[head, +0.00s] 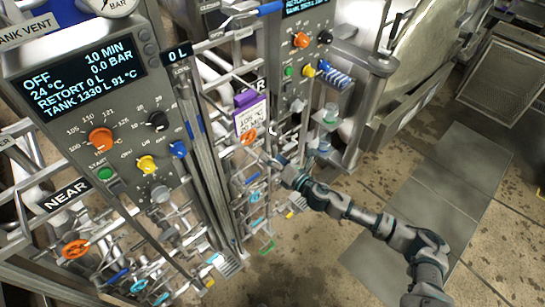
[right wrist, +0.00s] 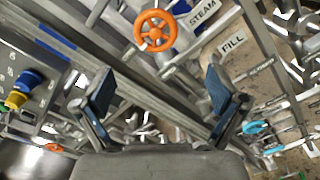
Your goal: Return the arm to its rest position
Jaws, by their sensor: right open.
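My right arm (head: 345,208) reaches in from the lower right of the head view. Its gripper (head: 277,160) is beside the pipework under the far control panel, just right of and below an orange handwheel. In the right wrist view the gripper (right wrist: 160,92) is open, with two blue-padded fingers wide apart and nothing between them. The orange handwheel (right wrist: 155,30) lies ahead of the fingers, apart from them, near labels reading STEAM and FILL. My left gripper is not in view.
The near control panel (head: 100,110) and its pipes with several valves fill the left. The far panel (head: 300,60) stands behind my gripper. A purple-clipped card (head: 250,118) hangs near the orange wheel. Open floor (head: 420,200) lies to the right.

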